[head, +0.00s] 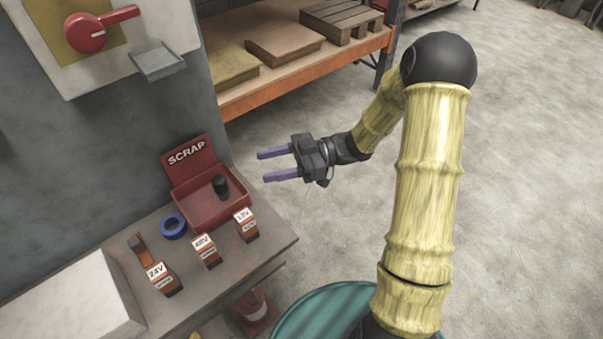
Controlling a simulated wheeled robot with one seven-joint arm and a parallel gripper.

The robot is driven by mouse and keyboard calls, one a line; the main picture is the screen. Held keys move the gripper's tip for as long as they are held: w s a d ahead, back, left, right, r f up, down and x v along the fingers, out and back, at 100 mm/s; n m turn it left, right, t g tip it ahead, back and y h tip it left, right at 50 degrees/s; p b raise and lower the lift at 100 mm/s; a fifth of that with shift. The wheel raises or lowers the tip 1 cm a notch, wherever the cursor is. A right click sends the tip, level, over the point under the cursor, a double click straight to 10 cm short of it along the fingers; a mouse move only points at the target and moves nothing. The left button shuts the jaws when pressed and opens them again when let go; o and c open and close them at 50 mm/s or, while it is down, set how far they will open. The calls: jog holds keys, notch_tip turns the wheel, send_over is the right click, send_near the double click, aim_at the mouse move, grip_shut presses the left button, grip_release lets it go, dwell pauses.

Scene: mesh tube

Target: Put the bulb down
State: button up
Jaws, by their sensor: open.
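My gripper (262,166) is open and empty, its two purple fingers pointing left in the air to the right of the red scrap bin. The red bin (198,201) stands at the back of the workbench, with a raised panel marked SCRAP. A small dark cylindrical thing (221,185) is inside the bin; I cannot tell whether it is the bulb. No other thing in view is clearly a bulb.
The grey workbench (225,283) also holds a blue ring (173,226), an orange-and-dark thing (138,246) and a pale box (70,300). A red-lever switch (85,33) is on the wall. An orange shelf (300,72) stands behind my gripper. A teal drum (300,312) is below my arm.

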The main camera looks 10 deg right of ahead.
jog(key=w+f+m+t+h, duration=0.1)
jog(key=w+m+t+h, duration=0.4)
jog(key=w+t, duration=0.25)
jog(key=d+m+t+h, duration=0.4)
jog(key=d+m+h, duration=0.3)
jog(key=d+h, duration=0.25)
jog(key=s+d+m+g+h, duration=0.1)
jog(key=s+d+m+g, duration=0.1)
jog(key=s, duration=0.6)
jog(key=s+d+f+m+g+h, duration=0.1)
jog(key=s+m+g, duration=0.3)
jog(key=s, duration=0.5)
jog(key=shift+s+d+f+m+h, duration=0.25)
jog(key=shift+d+m+h, duration=0.4)
jog(key=shift+d+m, duration=0.25)
